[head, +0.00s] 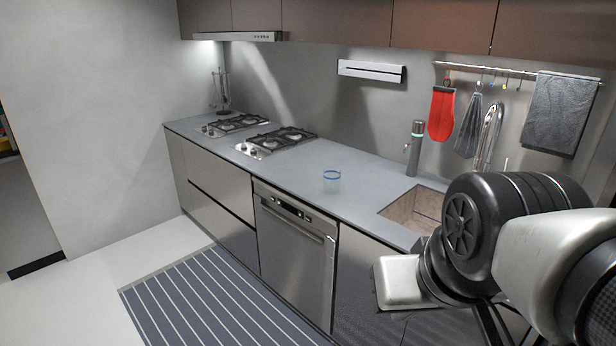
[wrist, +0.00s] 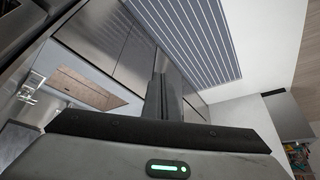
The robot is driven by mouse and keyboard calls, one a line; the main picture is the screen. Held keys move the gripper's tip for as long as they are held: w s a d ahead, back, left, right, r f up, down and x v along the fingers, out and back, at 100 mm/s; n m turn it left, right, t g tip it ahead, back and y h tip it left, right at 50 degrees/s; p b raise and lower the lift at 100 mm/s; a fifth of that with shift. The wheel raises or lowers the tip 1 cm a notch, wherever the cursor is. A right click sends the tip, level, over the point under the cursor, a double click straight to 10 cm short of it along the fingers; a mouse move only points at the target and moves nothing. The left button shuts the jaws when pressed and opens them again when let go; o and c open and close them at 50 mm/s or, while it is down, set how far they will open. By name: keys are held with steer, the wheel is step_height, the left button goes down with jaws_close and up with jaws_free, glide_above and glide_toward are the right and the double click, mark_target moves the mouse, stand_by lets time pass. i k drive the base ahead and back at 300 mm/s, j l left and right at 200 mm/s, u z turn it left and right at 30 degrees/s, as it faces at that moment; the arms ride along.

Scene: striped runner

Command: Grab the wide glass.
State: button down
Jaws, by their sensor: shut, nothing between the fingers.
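The wide glass (head: 332,181) is a short clear tumbler with a blue rim. It stands upright on the grey counter (head: 300,171), left of the sink, in the head view. It does not show in the wrist view. My gripper (wrist: 159,92) shows in the wrist view with its fingers together and nothing between them. In the head view my arm fills the lower right, and the fingertips cannot be made out there. My gripper is apart from the glass.
A sink (head: 413,206) lies right of the glass, with a tall faucet (head: 489,137) behind it. A dark bottle-like dispenser (head: 414,150) stands at the back. Gas burners (head: 276,140) are at the left. The counter around the glass is clear. A striped runner (head: 205,305) covers the floor.

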mark_target(332, 175)
steer(key=i+j+z, duration=0.15)
steer(key=z, duration=1.2)
steer(key=i+j+z, duration=0.1)
steer(key=j+z, duration=0.3)
steer(key=j, duration=0.15)
steer(key=j+z, duration=0.6)
steer(key=j, duration=0.4)
steer(key=k+j+z, duration=0.15)
steer(key=j, duration=0.45)
steer(key=k+j, duration=0.1)
steer(key=j, duration=0.4)
steer(key=k+j, duration=0.1)
steer(key=j, duration=0.4)
steer(key=j+z, duration=0.1)
steer(key=j, duration=0.4)
steer(key=k+j, duration=0.15)
steer(key=j, duration=0.35)
